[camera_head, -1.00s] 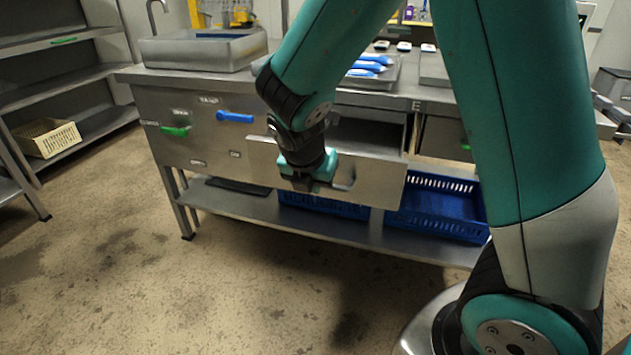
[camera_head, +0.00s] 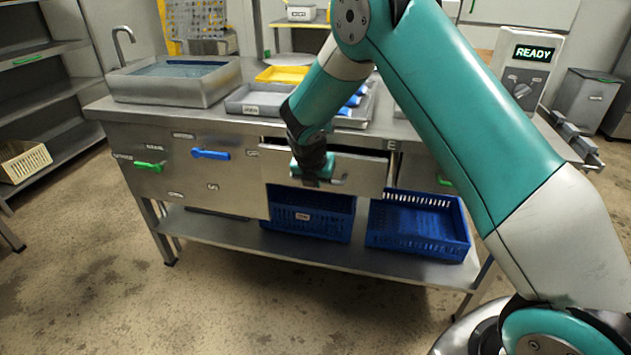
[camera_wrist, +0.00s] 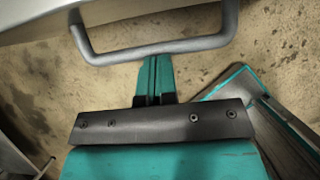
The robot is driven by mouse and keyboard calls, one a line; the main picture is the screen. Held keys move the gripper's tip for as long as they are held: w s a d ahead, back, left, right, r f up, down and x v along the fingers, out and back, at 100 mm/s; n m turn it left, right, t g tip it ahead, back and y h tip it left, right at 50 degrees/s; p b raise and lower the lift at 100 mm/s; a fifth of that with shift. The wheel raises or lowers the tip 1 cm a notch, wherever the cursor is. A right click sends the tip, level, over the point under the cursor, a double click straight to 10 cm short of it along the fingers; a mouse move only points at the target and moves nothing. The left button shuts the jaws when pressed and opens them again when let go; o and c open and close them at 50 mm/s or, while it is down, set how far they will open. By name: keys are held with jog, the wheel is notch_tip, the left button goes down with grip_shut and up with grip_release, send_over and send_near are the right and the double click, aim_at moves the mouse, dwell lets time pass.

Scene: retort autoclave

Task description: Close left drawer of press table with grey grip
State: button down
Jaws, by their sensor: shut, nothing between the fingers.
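The drawer with the grey grip (camera_head: 365,173) is in the middle of the press table (camera_head: 118,107) front in the head view. It stands a little open, with a dark gap above its front. Its grey grip (camera_wrist: 155,51) is a bent bar across the top of the wrist view. My gripper (camera_head: 312,180) is at the drawer front and partly covers the grip. In the wrist view my gripper's fingertips (camera_wrist: 155,62) are together and empty. They lie right at the grip bar; whether they touch it I cannot tell.
A blue handle (camera_head: 211,154) and a green handle (camera_head: 149,166) are on fronts to the left. Blue crates (camera_head: 415,238) stand on the lower shelf. A sink (camera_head: 170,85) and a grey tray (camera_head: 255,100) are on top. The floor in front is clear.

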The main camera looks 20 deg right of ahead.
jog(key=shift+w+d, duration=0.65)
jog(key=shift+w, duration=0.05)
jog(key=shift+a+f, duration=0.1)
